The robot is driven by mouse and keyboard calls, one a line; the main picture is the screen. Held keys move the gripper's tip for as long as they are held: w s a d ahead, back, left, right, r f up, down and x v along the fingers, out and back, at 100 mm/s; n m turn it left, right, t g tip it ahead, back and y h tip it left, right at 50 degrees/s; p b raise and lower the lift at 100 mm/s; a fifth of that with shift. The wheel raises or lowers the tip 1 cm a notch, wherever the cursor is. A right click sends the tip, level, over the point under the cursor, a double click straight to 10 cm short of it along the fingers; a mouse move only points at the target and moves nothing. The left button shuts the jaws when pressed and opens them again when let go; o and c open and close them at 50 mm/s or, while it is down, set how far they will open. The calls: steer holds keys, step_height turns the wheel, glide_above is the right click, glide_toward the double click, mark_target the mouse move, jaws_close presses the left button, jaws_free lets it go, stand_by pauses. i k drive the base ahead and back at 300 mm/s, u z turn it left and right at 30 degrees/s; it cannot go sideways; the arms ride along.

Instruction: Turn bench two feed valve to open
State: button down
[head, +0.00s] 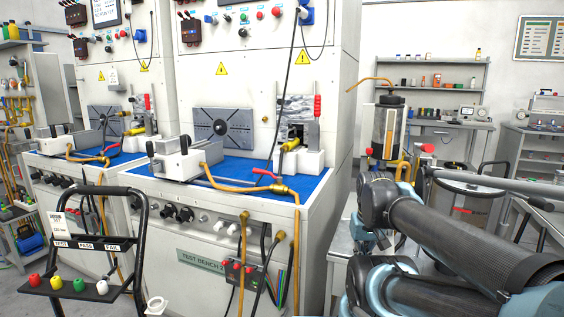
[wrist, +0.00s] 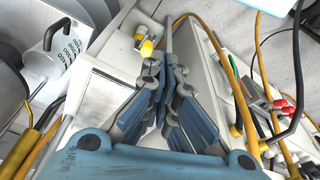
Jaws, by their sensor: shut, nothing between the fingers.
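In the head view, bench two (head: 230,257) stands in the middle, labelled TEST BENCH 2. A red lever (head: 265,174) sits on a brass valve body (head: 281,190) at the front right of its blue top, joined to orange hoses. The lever slants up to the left; I cannot tell from this whether the valve is open. My gripper (wrist: 167,62) shows in the wrist view, shut and empty, with its blue-grey fingers together. It is hard to make out in the head view. I cannot identify the red lever in the wrist view.
In the wrist view, orange hoses (wrist: 235,85) run right of my gripper, and a metal cylinder (wrist: 50,60) stands left. In the head view, a black-framed stand with coloured buttons (head: 78,285) is front left. A second bench (head: 60,166) stands behind it, left of bench two.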

mark_target(255, 171)
steer(key=z, duration=0.35)
steer(key=k, duration=0.85)
steer(key=u, duration=0.4)
steer(key=i, duration=0.5)
